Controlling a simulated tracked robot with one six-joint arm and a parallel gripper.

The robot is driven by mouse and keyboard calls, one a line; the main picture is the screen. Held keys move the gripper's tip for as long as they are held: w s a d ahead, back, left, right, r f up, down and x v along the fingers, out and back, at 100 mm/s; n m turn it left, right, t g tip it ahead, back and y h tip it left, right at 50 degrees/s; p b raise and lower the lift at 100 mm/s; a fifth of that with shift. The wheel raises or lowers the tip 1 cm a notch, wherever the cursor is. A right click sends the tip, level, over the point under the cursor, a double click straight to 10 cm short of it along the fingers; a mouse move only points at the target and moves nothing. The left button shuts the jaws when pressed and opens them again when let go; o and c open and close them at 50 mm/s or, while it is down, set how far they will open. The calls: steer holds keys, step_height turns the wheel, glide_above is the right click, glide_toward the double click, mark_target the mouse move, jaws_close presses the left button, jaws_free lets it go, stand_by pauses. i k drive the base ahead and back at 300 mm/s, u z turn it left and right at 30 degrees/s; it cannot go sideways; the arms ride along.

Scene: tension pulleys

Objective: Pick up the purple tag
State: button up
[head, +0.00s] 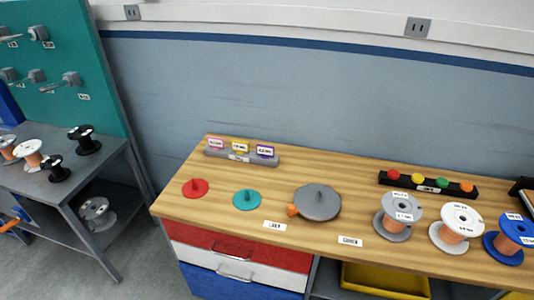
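The purple tag (265,151) has a white label face with a purple border. It stands upright at the right end of a grey holder (222,154) at the back left of the wooden bench. A yellow tag (240,146) and a pink tag (216,143) stand to its left in the same holder. The writing on the tags is too small to read. I do not see my gripper in the head view.
On the wooden bench (300,160), a red disc (195,188), a teal disc (247,199) and a large grey disc (318,203) lie in front of the holder. Spools (457,226) and a black rack (428,186) stand to the right. A grey shelf (60,185) with spools is at left.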

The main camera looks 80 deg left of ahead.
mark_target(266, 152)
steer(key=k, duration=1.85)
steer(key=u, duration=2.2)
steer(key=i, duration=0.45)
steer(key=u, duration=0.05)
